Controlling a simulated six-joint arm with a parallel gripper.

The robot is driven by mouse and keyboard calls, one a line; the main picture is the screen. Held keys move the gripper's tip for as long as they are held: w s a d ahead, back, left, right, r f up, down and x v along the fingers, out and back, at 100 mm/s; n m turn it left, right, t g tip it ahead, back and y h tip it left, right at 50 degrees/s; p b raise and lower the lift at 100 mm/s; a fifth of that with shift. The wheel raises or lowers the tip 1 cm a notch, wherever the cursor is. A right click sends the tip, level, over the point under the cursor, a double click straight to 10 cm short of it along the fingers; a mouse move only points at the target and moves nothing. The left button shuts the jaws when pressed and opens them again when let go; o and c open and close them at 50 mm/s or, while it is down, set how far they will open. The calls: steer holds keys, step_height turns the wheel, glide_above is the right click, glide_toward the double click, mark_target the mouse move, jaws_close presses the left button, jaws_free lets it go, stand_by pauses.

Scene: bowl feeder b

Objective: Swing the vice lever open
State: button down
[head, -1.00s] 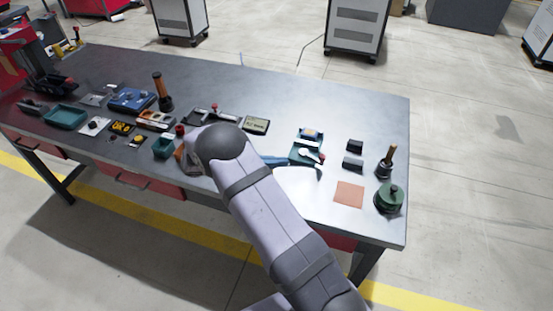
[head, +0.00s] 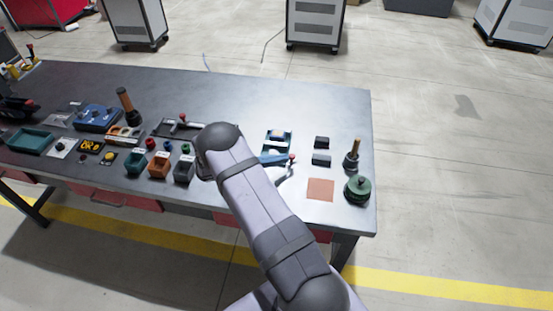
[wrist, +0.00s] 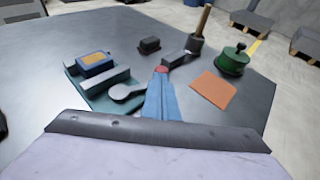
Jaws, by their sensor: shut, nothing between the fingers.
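The vice (head: 268,149) is a teal base with a blue block (head: 278,135) between its jaws. It also shows in the wrist view (wrist: 118,77), left of my gripper. Its grey lever (wrist: 124,92) runs from a round pivot toward a red knob (wrist: 161,70), which also shows in the head view (head: 291,157). My gripper (wrist: 162,82) is shut and empty, its blue fingers together. The fingertips (head: 285,158) are right at the red knob and partly cover it and the lever's end. I cannot tell whether they touch it.
Two dark blocks (head: 321,142) lie right of the vice. An orange square (head: 320,189), a green round part (head: 357,189) and a wooden-handled tool (head: 353,156) are near the table's right edge. Bins (head: 158,166) and several small parts fill the left side. The table's back right is clear.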

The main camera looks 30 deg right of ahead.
steer(key=shift+d, duration=0.1)
steer(key=shift+s+d+n+t, duration=0.1)
steer(key=shift+d+n+t, duration=0.15)
steer(key=shift+n+t, duration=0.3)
steer(key=shift+s+d+n+t, duration=0.1)
steer(key=shift+d+n+t, duration=0.15)
steer(key=shift+n+t, duration=0.3)
steer(key=shift+d+f+t+b, duration=0.15)
steer(key=shift+d+t+b, duration=0.1)
steer(key=shift+t+b, duration=0.2)
steer(key=shift+d+b, duration=0.3)
steer(key=shift+b, duration=0.2)
steer(key=shift+d, duration=0.25)
